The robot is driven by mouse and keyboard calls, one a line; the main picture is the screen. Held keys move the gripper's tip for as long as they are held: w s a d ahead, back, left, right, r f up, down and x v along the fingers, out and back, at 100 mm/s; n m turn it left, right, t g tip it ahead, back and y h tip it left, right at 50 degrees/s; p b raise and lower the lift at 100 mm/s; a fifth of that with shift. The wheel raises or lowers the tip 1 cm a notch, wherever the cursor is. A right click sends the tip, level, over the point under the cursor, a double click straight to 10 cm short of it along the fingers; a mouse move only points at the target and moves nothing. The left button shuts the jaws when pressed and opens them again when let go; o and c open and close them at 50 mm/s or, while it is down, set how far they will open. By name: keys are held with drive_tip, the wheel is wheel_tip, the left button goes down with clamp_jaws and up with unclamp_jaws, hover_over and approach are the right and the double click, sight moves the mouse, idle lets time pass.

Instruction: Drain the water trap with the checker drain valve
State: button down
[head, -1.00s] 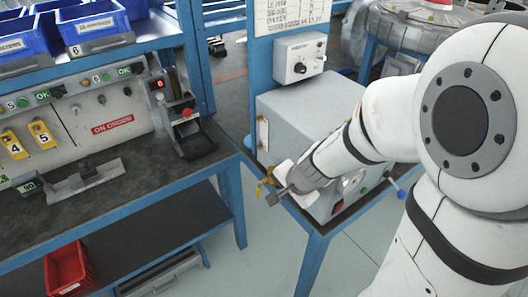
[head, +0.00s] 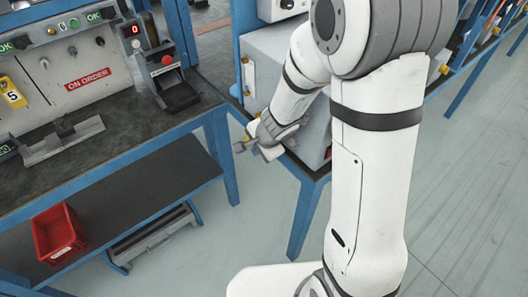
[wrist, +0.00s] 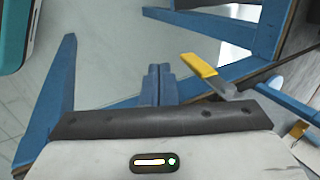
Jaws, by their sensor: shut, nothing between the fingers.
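The checker is a grey box (head: 272,50) on the blue-framed bench, partly hidden behind my arm. A yellow lever with a grey end, which looks like the drain valve handle (wrist: 200,67), lies slanted in the wrist view, just right of my fingers. My gripper (head: 240,147) is at the bench's near left corner in the head view. In the wrist view my gripper (wrist: 159,72) is shut and empty, with a visible gap to the yellow lever. A brass fitting (head: 246,61) shows on the box's left side. I cannot make out the water trap itself.
Blue bench legs (head: 305,218) stand near my arm. Open floor lies between the benches.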

drive_tip(key=shift+w+a+r+p, duration=0.25)
drive_tip(key=shift+w+a, duration=0.25)
drive_tip(key=shift+w, duration=0.25)
drive_tip(key=shift+a+f, duration=0.1)
drive_tip(key=shift+f, duration=0.05)
